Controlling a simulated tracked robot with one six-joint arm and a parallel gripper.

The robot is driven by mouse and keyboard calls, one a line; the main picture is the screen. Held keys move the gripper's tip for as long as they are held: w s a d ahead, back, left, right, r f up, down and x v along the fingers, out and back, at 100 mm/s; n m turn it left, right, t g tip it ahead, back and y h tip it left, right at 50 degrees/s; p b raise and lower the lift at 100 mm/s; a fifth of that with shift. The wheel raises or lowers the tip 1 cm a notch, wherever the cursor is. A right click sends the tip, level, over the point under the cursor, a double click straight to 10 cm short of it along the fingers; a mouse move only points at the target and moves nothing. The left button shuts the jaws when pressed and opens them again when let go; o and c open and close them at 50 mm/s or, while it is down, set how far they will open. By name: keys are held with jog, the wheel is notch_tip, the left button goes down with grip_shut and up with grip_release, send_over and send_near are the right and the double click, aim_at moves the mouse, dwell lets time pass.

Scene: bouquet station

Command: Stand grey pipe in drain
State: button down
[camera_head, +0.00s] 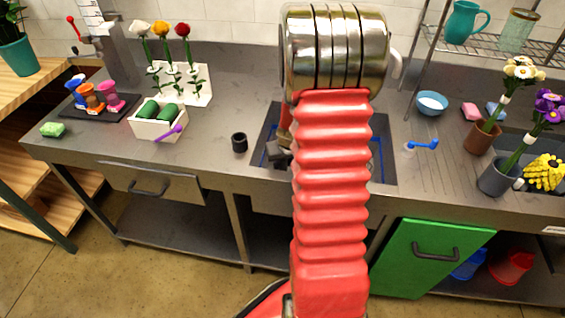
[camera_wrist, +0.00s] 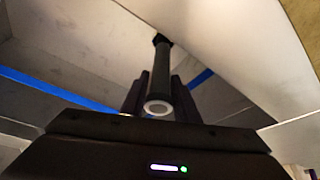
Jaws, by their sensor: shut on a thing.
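The grey pipe (camera_wrist: 160,72) shows in the wrist view as a dark tube with a pale ring at its near end and a wider black end away from the camera. My gripper (camera_wrist: 158,90) is shut on it, with one finger on each side. In the head view, my red arm covers much of the sink (camera_head: 388,172), and only a dark bit of my gripper (camera_head: 279,154) shows over its left part. The pipe is hidden there. I cannot make out the drain in either view, nor whether the pipe touches anything.
A short black cylinder (camera_head: 239,142) stands on the counter left of the sink. A white box (camera_head: 158,127) with green rolls is farther left. A blue tap-like piece (camera_head: 424,144), a bowl (camera_head: 432,103) and flower pots (camera_head: 482,138) are on the right. Blue lines (camera_wrist: 50,88) run along the sink.

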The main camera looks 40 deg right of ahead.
jog(key=shift+f, duration=0.8)
dwell(0.4)
jog(key=c, duration=1.3)
grip_release()
jog(key=shift+v, duration=6.9)
